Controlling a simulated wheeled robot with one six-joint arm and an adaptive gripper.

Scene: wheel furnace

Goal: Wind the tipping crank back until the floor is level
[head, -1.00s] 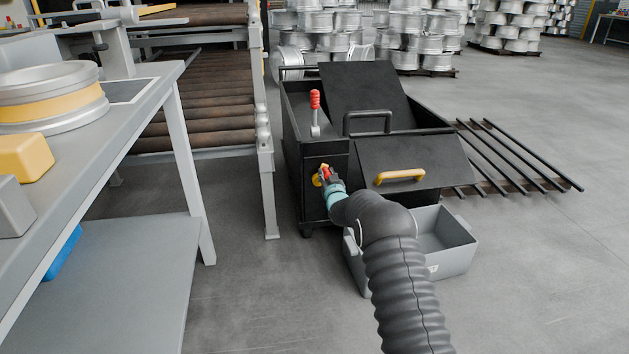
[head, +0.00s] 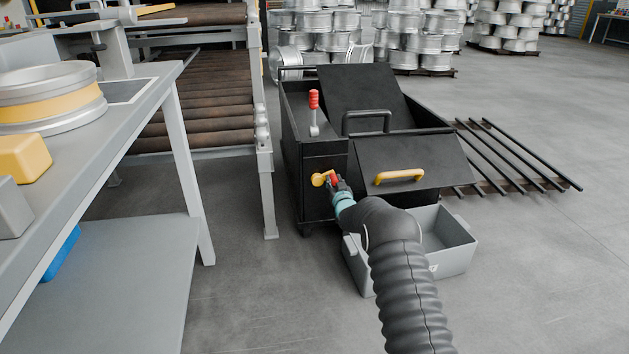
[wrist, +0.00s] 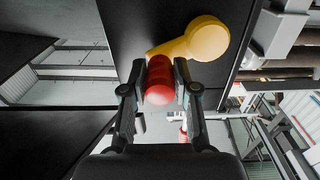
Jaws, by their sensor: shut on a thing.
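The tipping crank (head: 319,179) is a yellow arm with a red knob on the front of a black cart (head: 323,205). In the head view the crank arm points right from its hub, with the knob at its right end. In the wrist view the yellow crank hub (wrist: 207,39) is at upper right and the red knob (wrist: 159,82) is between my fingers. My gripper (head: 336,184) is shut on the red knob; it also shows in the wrist view (wrist: 160,80). The cart's black tilted panel (head: 362,92) stands up at the back. The floor's own angle is hard to tell.
A red-handled lever (head: 314,112) stands on the cart's top. A black flap with a yellow handle (head: 400,177) slopes at the front, above a grey bin (head: 448,240). A roller conveyor (head: 205,122) and grey workbench (head: 190,150) are left. Black bars (head: 515,155) lie right.

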